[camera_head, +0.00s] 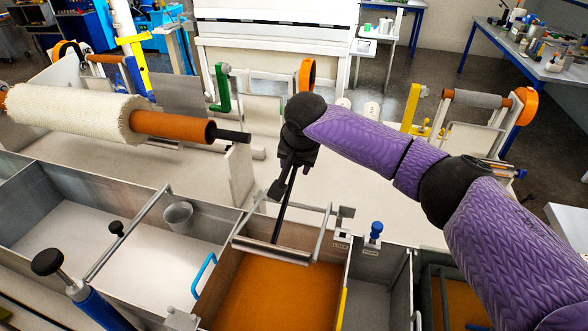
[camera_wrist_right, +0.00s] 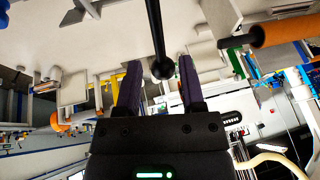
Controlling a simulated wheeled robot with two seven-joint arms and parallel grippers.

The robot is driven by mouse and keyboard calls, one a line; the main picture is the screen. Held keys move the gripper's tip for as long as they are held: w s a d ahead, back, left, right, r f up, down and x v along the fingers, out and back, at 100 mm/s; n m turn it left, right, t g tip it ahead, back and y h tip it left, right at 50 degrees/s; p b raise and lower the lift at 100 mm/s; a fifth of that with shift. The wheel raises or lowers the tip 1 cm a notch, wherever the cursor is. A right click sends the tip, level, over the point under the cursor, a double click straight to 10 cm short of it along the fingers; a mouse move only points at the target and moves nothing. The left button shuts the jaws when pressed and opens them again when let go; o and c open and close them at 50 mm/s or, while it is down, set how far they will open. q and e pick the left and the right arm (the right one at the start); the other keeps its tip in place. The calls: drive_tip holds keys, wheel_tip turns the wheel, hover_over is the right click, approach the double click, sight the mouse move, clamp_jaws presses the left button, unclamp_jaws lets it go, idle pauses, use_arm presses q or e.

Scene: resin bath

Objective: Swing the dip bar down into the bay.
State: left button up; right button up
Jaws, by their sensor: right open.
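The dip bar (camera_head: 270,250) is a grey metal bar lying across the far end of the bay (camera_head: 275,295) that holds orange resin. A dark lever (camera_head: 283,215) rises from near the bar toward my right gripper (camera_head: 279,190). In the right wrist view, a dark rod with a black ball end (camera_wrist_right: 162,68) lies between the two spread purple fingers of my right gripper (camera_wrist_right: 160,78). The fingers stand apart with gaps on both sides of the ball. The gripper hides the lever's upper end in the head view. My left gripper is out of view.
A blue knob (camera_head: 376,230) stands right of the bay. A black-knobbed blue handle (camera_head: 95,308) is at front left.

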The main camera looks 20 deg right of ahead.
sight(294, 172)
drive_tip(key=x, duration=0.5)
drive_tip(key=shift+b, duration=0.35)
drive_tip(key=shift+d, duration=0.1)
clamp_jaws()
idle(0.9)
